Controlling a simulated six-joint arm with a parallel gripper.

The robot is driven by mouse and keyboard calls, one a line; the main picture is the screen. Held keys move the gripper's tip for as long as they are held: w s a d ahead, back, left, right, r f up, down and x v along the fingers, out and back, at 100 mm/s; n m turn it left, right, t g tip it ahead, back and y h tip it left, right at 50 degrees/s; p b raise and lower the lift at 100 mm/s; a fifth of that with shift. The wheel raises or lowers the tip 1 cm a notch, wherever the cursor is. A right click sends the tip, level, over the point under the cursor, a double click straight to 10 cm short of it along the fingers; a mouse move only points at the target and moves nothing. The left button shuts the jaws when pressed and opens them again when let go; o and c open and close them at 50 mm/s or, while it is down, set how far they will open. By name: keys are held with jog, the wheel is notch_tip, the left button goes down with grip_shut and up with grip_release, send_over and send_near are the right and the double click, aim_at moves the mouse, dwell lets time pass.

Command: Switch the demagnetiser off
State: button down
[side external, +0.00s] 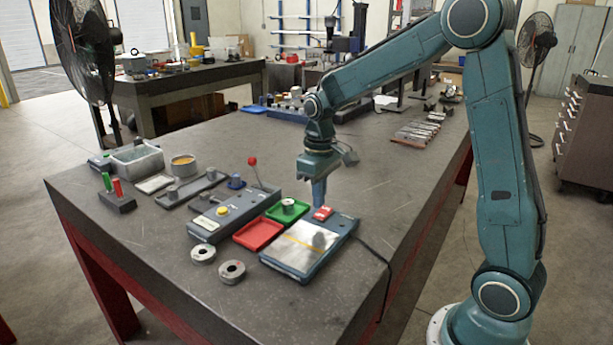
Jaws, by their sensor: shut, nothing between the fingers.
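The demagnetiser (277,268) is a low blue-grey box with a bright metal plate and a yellow stripe across it. It lies near the front edge of the table. Its red switch (323,213) is at the far end of the box. Whether the switch is on or off is too small to tell. My gripper (319,203) is shut and empty, pointing down with its fingertips right at the switch, close above or touching; I cannot tell which. The fingers stand just behind and left of the visible red part.
A red tray (258,245) and a green tray (272,211) holding a metal ring lie left of the demagnetiser. Beside them stands a grey unit (205,229) with a yellow button and a red-knobbed lever (253,162). Two rings (232,283) lie in front. A cable (377,254) runs right.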

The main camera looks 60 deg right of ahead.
jog(key=shift+r, duration=2.2)
jog(key=s+a+r+t, duration=0.2)
jog(key=s+a+r, duration=0.1)
jog(key=s, duration=0.7)
jog(key=s+a+r+t, duration=0.3)
jog(key=s+a, duration=0.3)
jog(key=s, duration=0.4)
jog(key=shift+s+t, duration=0.3)
jog(key=shift+s, duration=0.05)
